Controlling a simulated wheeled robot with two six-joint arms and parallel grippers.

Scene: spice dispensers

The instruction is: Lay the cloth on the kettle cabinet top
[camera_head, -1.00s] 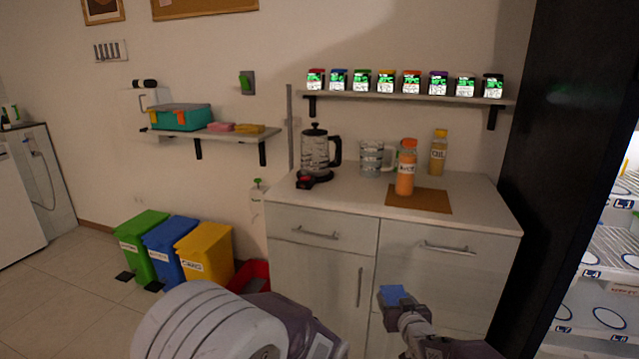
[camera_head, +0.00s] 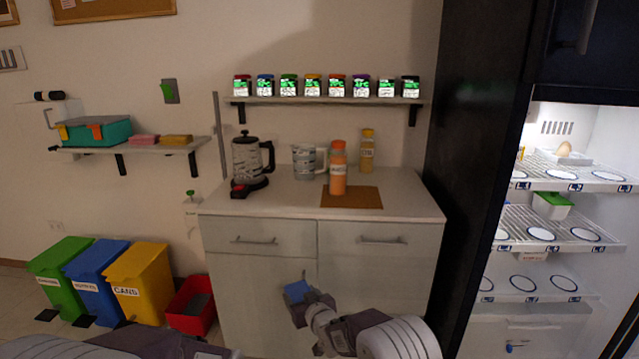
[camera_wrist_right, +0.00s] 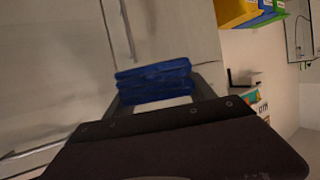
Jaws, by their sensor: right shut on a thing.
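The blue cloth (camera_head: 297,291) is held by my right gripper (camera_head: 300,297), which is shut on it in front of the cabinet doors, below the top. The folded blue cloth (camera_wrist_right: 155,80) also shows between the fingers in the right wrist view. The kettle cabinet's top (camera_head: 290,204) is a pale surface. The kettle (camera_head: 250,160) stands on its black base at the top's left. My left arm shows at the bottom left of the head view, but its gripper's fingers are not visible.
On the cabinet top stand a measuring jug (camera_head: 305,162), an orange bottle (camera_head: 338,170) on a brown mat (camera_head: 362,198), and an oil bottle (camera_head: 367,150). A spice shelf (camera_head: 320,100) hangs above. An open fridge (camera_head: 545,210) stands right. Bins (camera_head: 140,275) stand left.

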